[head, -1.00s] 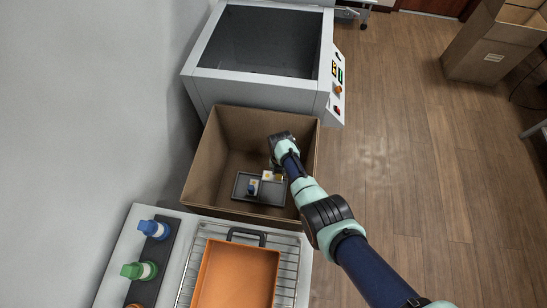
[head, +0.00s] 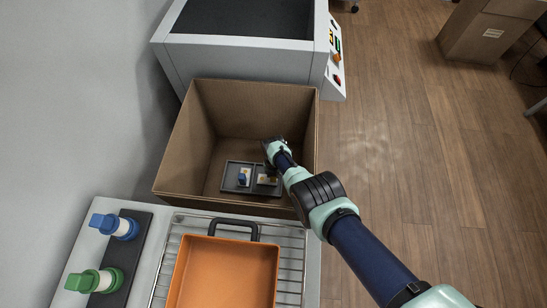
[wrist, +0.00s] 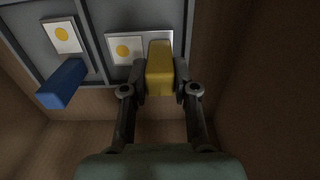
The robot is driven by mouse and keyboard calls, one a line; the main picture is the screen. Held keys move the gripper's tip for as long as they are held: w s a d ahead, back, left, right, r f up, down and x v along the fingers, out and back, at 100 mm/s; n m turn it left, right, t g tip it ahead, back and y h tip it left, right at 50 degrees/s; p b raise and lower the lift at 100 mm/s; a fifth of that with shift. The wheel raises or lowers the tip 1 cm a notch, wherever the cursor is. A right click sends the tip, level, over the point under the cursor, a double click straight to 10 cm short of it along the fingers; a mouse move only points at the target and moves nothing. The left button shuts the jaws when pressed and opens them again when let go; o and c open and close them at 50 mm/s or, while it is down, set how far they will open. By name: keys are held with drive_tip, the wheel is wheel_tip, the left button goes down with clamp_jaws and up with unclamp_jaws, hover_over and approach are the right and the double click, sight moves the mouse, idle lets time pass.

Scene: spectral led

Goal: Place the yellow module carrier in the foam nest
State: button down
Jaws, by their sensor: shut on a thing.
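The yellow module carrier is a pale plate with a yellow dot and a yellow handle block (wrist: 160,68). My gripper (wrist: 160,88) is shut on that handle, one finger on each side. The foam nest is a dark grey tray (head: 223,178) with compartments, inside the cardboard box. The carrier's plate (wrist: 124,49) is at the right-hand compartment in both views; I cannot tell whether it rests on the floor of it. A similar carrier with a blue handle (wrist: 62,84) sits in the left compartment; it also shows in the head view (head: 243,176). My gripper's tips are partly hidden in the head view.
The cardboard box (head: 205,120) has tall walls around the nest, and its right wall is close to my arm. A grey machine (head: 240,62) stands behind it.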

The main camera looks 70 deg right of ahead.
drive_tip(key=shift+f, duration=0.15)
drive_tip(key=shift+w+f, duration=0.1)
drive_tip(key=shift+f, duration=0.1)
drive_tip(key=c, duration=0.9)
unclamp_jaws()
drive_tip(key=shift+r, duration=0.1)
wheel_tip(320, 180, up, 12)
drive_tip(key=p, duration=1.1)
drive_tip(key=shift+r+p, duration=0.15)
drive_tip(key=shift+p, duration=0.25)
